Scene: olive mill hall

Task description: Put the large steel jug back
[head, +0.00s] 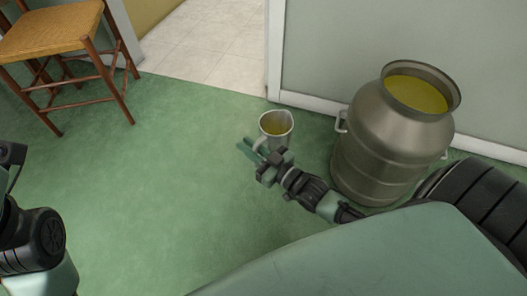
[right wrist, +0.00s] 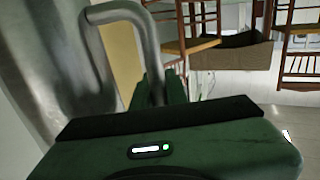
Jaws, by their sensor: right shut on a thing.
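The steel jug (head: 277,122) is in the head view, left of a large metal can, with yellow-green liquid inside. It looks about upright. My right gripper (head: 252,148) is shut on its handle, at the jug's near left side. In the right wrist view the bent metal handle (right wrist: 151,52) runs down between the fingers (right wrist: 160,90), and the jug's wall (right wrist: 60,60) fills the left. Whether the jug's base touches the floor is hidden by the gripper and arm. Part of my left arm shows at the left edge of the head view; its fingers do not show.
The large can (head: 385,150) holds yellow-green liquid and stands by the wall. A stool (head: 55,40) with a woven seat stands at upper left, beside a doorway with a tiled floor (head: 205,45). The green floor (head: 150,170) at the left middle is clear.

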